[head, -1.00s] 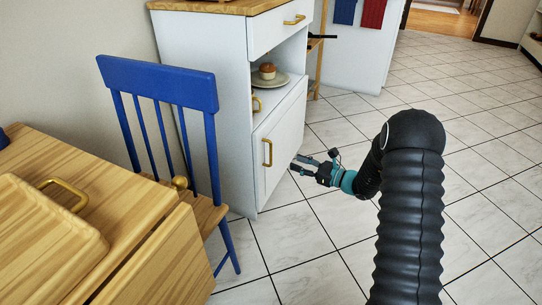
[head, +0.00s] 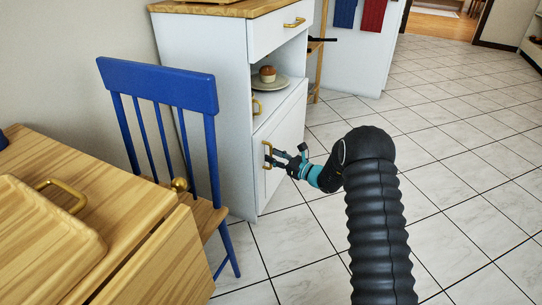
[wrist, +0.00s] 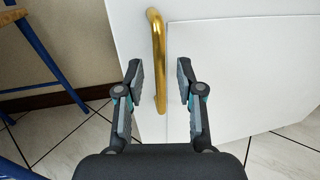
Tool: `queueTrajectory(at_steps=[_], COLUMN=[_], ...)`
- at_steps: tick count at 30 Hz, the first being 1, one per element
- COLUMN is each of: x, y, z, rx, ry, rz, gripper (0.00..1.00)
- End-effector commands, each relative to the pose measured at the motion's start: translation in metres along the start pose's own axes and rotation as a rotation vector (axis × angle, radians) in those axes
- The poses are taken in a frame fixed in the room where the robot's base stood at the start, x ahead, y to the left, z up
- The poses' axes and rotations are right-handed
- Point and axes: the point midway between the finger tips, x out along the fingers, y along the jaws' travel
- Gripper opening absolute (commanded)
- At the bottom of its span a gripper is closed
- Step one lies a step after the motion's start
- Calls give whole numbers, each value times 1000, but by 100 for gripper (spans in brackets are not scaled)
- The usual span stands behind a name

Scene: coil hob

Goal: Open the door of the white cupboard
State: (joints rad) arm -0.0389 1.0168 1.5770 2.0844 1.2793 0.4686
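The white cupboard (head: 203,95) stands against the wall, with its door (head: 284,150) shut at the lower front. A brass bar handle (head: 267,154) is fixed upright near the door's left edge. My gripper (head: 273,155) is at the handle. The fingers are open.
A blue chair (head: 160,90) stands left of the cupboard, close to its side. A wooden table (head: 120,225) is at the front left. The open shelf above the door holds a plate with a muffin (head: 267,74). Tiled floor (head: 460,180) to the right is free.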

Motion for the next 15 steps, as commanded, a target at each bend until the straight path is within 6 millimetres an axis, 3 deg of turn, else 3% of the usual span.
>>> queueTrajectory(at_steps=[6, 15], x=[16, 18], y=[0, 0], z=[0, 0], rx=[0, 0], ry=[0, 0], rz=[1, 0], gripper=[37, 37])
